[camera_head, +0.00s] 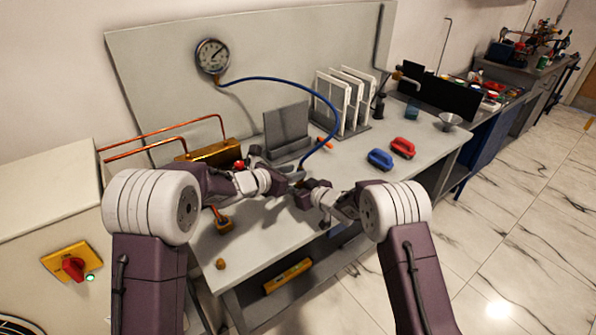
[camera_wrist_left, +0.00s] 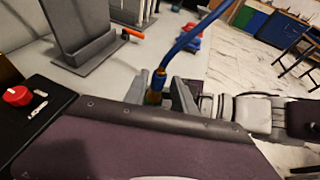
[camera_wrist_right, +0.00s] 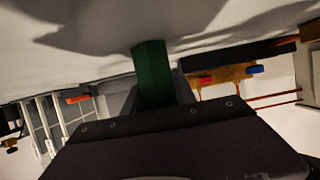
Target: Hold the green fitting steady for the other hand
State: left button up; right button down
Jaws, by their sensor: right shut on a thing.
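The green fitting (camera_wrist_right: 153,72) is a green prism-shaped piece between the fingers of my right gripper (camera_wrist_right: 155,92), which is shut on it above the bench. In the head view my right gripper (camera_head: 303,192) is close to my left gripper (camera_head: 288,178), and the fitting is hidden or too small to make out. The blue hose (camera_wrist_left: 185,42) ends in a brass piece (camera_wrist_left: 156,84) between the fingers of my left gripper (camera_wrist_left: 160,92). I cannot tell whether these fingers press on it. Whether the hose end touches the fitting is hidden.
The hose runs to a round gauge (camera_head: 212,56) on the back panel. A grey stand (camera_head: 286,125), a white rack (camera_head: 342,103) and a brass block with copper pipes (camera_head: 212,151) are behind the grippers. Blue (camera_head: 380,159) and red (camera_head: 403,147) pieces lie right, near the bench edge.

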aim_at(301, 169)
pick_arm(q)
jog(key=shift+x, duration=2)
jog(key=c, duration=0.7)
